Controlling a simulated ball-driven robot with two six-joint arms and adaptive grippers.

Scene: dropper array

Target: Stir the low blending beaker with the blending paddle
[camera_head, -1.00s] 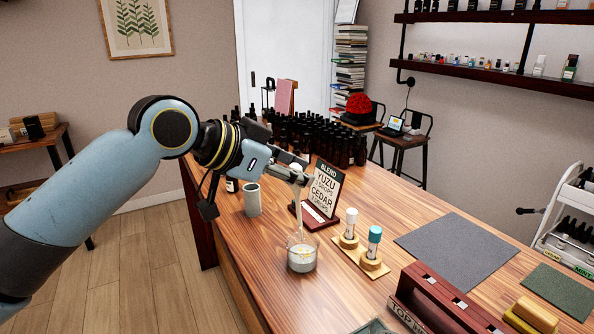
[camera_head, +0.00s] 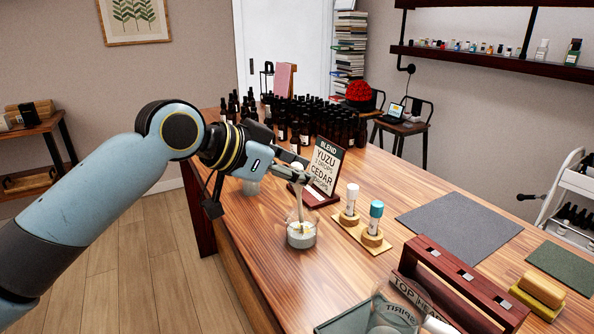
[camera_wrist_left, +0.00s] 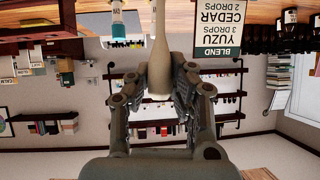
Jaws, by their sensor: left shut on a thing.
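The low blending beaker (camera_head: 302,241), a short clear glass with a pale grey lower part, stands on the wooden counter near its left edge. My left gripper (camera_head: 297,180) is above it, shut on the pale blending paddle (camera_head: 300,208). The paddle hangs almost upright and its lower end is inside the beaker mouth; its tip is hard to make out. In the left wrist view the paddle's rounded pale handle (camera_wrist_left: 159,70) sits between the two fingers (camera_wrist_left: 159,95). My right gripper is not in view.
A blend card (camera_head: 325,166) stands just behind the beaker. Two capped vials sit in a wooden holder (camera_head: 372,250) to its right. A pale cup (camera_head: 251,188) is partly behind my left arm. Dark bottles (camera_head: 318,125) crowd the back. A red-brown rack (camera_head: 455,285) stands front right.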

